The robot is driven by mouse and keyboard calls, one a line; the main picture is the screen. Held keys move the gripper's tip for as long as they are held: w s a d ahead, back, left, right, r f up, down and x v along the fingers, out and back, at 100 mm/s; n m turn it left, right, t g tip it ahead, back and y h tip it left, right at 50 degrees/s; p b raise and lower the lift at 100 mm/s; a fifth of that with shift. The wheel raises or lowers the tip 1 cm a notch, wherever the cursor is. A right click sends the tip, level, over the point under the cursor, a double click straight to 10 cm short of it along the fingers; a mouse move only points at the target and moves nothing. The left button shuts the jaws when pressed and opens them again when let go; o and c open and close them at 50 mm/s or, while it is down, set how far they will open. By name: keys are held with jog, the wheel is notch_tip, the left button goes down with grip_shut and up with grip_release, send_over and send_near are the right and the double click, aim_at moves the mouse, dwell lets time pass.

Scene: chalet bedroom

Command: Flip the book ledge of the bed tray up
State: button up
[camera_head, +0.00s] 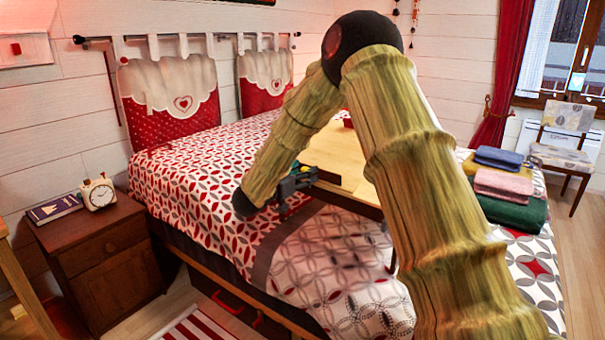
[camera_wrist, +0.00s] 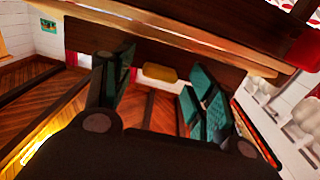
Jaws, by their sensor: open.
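The bed tray (camera_head: 335,152) has a light wooden top and stands on the bed, partly hidden behind my arm. A dark strip runs along its near side in the head view. My gripper (camera_head: 300,178) is at the tray's left near corner, with its fingers level with the edge. A wooden edge, apparently the bed tray (camera_wrist: 190,32), crosses above the fingers there. I cannot tell the book ledge apart clearly, nor whether the fingers touch the tray.
A red item (camera_head: 348,122) sits on the tray. Folded towels (camera_head: 505,185) lie on the bed's right side. A nightstand (camera_head: 105,250) with a clock (camera_head: 98,192) and a book (camera_head: 55,208) stands at left. The bedcover (camera_head: 335,265) in front of the tray is clear.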

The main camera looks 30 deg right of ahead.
jog(key=c, duration=1)
jog(key=shift+a+f+t+h, duration=0.25)
jog(key=shift+f+h, duration=0.2)
jog(key=shift+h, duration=0.25)
jog(key=shift+f+t+h+b, duration=0.2)
jog(key=shift+t+h+b, duration=0.05)
jog(key=shift+h+b, duration=0.35)
jog(key=shift+s, duration=0.1)
jog(key=o, duration=1)
jog(key=v, duration=1.2)
